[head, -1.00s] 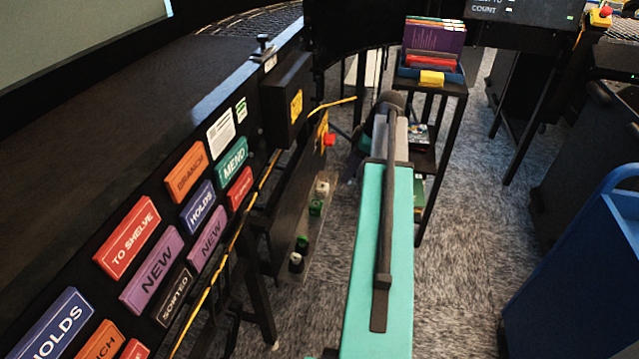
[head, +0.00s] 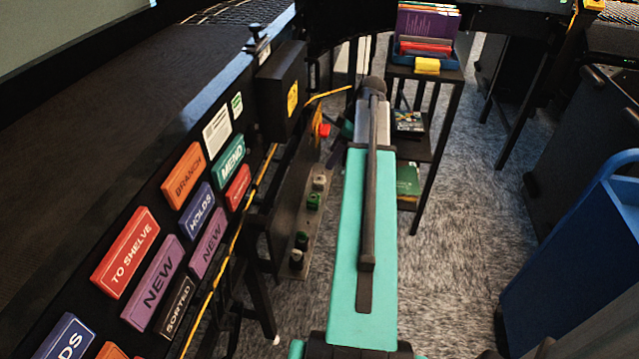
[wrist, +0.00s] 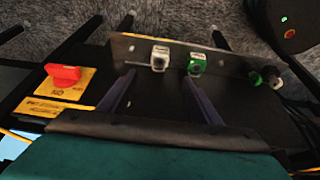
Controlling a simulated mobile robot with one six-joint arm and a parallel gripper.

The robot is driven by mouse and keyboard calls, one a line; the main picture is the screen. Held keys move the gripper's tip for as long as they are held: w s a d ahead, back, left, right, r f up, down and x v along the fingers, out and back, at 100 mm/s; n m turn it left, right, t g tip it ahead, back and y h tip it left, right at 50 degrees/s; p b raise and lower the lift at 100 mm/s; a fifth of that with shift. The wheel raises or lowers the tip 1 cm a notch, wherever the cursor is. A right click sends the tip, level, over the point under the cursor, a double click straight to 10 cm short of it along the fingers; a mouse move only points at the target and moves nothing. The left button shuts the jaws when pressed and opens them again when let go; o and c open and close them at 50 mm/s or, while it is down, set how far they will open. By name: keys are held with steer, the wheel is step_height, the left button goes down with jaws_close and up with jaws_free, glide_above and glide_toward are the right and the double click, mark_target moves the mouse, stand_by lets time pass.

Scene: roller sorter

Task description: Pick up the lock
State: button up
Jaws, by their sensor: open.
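Small lock-like pieces stand in a row on a dark ledge (wrist: 228,72). A silver-white one (wrist: 160,58) is just beyond my fingertips, roughly between them. A green one (wrist: 196,63) is right of it, near the right fingertip. A dark green piece (wrist: 254,78) and a black one (wrist: 271,75) are further right. In the head view the white piece (head: 319,182) and the green piece (head: 313,201) show left of my arm. I cannot tell which is the lock meant. My gripper (wrist: 158,78) is open and empty; in the head view my arm mostly hides it.
A red rotary switch (wrist: 64,75) on a yellow plate (wrist: 75,87) is left of my fingers. A black box (head: 283,88) and a yellow cable (head: 235,242) lie along the sorter. A small shelf stand (head: 432,150) is just right of my arm; a blue cart (head: 575,250) is further right.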

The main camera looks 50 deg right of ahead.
glide_above(319, 178)
steer(key=s, duration=0.2)
steer(key=f, duration=0.7)
steer(key=shift+s+d+f, duration=0.1)
steer(key=shift+d+f, duration=0.1)
steer(key=shift+f, duration=0.05)
steer(key=shift+f, duration=0.1)
steer(key=shift+x, duration=2.5)
steer(key=c, duration=1.2)
